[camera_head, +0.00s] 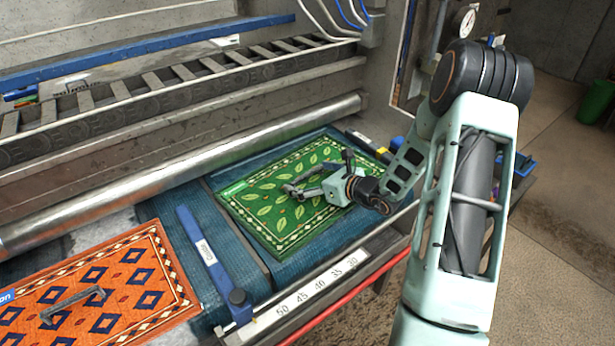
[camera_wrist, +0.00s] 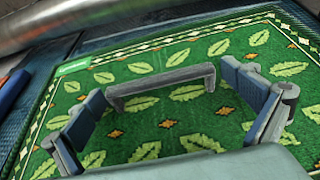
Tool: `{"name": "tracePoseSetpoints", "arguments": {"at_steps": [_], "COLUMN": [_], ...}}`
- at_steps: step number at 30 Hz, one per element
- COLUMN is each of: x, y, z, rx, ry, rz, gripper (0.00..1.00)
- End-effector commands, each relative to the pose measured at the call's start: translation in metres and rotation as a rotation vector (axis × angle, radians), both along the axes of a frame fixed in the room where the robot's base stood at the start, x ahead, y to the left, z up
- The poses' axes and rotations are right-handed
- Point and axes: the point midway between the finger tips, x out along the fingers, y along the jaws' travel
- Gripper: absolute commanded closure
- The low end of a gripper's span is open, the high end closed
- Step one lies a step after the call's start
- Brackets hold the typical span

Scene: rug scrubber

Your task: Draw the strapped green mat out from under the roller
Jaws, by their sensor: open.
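The green mat (camera_head: 255,218) with a leaf pattern lies flat on the blue bed, and its far edge lies close to the steel roller (camera_head: 180,174). I cannot tell whether any of it is under the roller. In the wrist view the mat (camera_wrist: 185,55) shows its far border, with the roller (camera_wrist: 90,22) beyond. A grey strap handle (camera_wrist: 162,86) stands on the mat. My gripper (camera_head: 300,190) is open low over the mat. In the wrist view its fingers (camera_wrist: 165,88) are spread toward the two ends of the strap; contact is unclear.
An orange mat (camera_head: 125,285) with its own grey handle (camera_head: 75,304) lies at the left. A blue bar (camera_head: 207,255) separates the two mats. A numbered white scale (camera_head: 310,292) runs along the front edge. A slatted chain track (camera_head: 170,80) is behind the roller.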

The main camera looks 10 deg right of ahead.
Motion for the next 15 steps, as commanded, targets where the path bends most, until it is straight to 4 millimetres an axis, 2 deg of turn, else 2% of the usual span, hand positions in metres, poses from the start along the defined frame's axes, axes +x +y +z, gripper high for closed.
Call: {"name": "tracePoseSetpoints", "arguments": {"at_steps": [7,15], "x": [-0.014,-0.060], "y": [-0.010,-0.037], "z": [0.007,0.029], "rx": [-0.001,-0.002], "ry": [-0.001,0.000], "rz": [-0.003,-0.005], "gripper": [0.00,0.00]}}
